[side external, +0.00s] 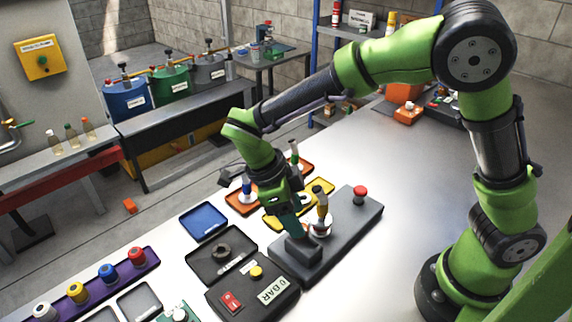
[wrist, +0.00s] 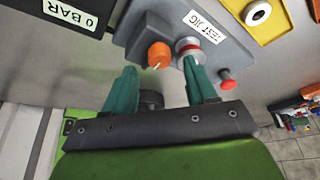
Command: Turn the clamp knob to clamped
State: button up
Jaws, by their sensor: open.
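The orange clamp knob (wrist: 159,54), with a small white mark at its lower edge, sits on the grey test jig (wrist: 140,22). In the side view the jig (side external: 364,213) shows, but I cannot make out the knob near my gripper. My gripper (wrist: 159,66) is open, its teal fingers pointing at the jig. In the wrist view the knob appears between the fingertips, with gaps on both sides. The right finger overlaps a silver and red ring (wrist: 187,44). In the side view my gripper (side external: 287,222) is low over the jig, beside a dark block (side external: 303,250).
A red button (side external: 360,192) is at the jig's far end. A 0 BAR box (side external: 271,291), dark tray (side external: 206,267) and blue tray (side external: 204,221) lie nearby. The table right of the jig is clear.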

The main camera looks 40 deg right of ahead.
jog(key=shift+x, duration=1.4)
jog(key=shift+c, duration=0.3)
grip_shut()
